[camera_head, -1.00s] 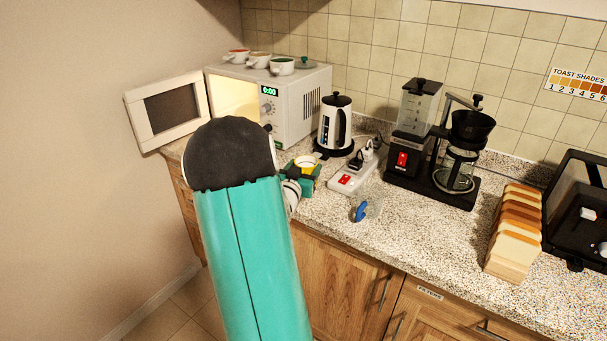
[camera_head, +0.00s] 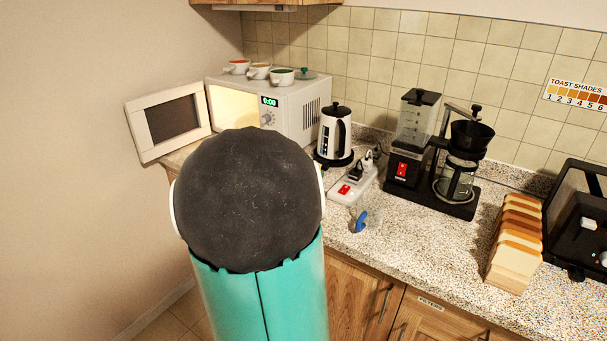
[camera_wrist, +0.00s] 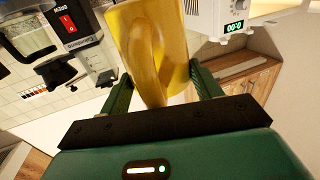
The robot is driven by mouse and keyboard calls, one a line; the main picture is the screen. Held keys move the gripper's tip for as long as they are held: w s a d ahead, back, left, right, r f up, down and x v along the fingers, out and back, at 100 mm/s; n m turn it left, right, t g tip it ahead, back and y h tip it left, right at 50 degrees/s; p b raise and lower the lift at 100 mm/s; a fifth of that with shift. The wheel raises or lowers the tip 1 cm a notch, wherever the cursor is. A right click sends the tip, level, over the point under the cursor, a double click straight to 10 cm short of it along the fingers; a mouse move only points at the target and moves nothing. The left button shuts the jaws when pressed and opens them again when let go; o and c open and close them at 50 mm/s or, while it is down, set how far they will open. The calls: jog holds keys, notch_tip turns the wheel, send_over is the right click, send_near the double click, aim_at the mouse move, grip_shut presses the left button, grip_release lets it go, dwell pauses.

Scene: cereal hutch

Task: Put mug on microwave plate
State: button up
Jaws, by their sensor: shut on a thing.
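A yellow mug (camera_wrist: 145,35) is between the two green fingers of my gripper (camera_wrist: 160,85) in the wrist view, and the gripper is shut on it. The wrist picture is turned, so I cannot tell whether the mug is upright. In the head view my arm hides the gripper and mug. The white microwave (camera_head: 305,108) stands at the back left of the counter, its door (camera_head: 172,122) swung open to the left and its inside lit. Its front also shows in the wrist view (camera_wrist: 210,17). I cannot see the microwave plate.
Several cups and a small dish (camera_head: 306,73) stand on the microwave. Right of it are a kettle (camera_head: 334,132), a power strip (camera_head: 352,186), a coffee maker (camera_head: 455,168), sliced bread (camera_head: 515,240) and a toaster (camera_head: 578,220). A blue-handled item (camera_head: 361,221) lies near the counter's front.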

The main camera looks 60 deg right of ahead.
jog(key=shift+s+a+r, duration=0.3)
jog(key=shift+a+r, duration=0.05)
jog(key=shift+a, duration=0.3)
jog(key=shift+s+a+r, duration=0.25)
jog(key=shift+a+r, duration=0.05)
jog(key=shift+a, duration=0.35)
jog(key=shift+s+a+r, duration=0.3)
jog(key=shift+a+r, duration=0.05)
jog(key=shift+a, duration=0.3)
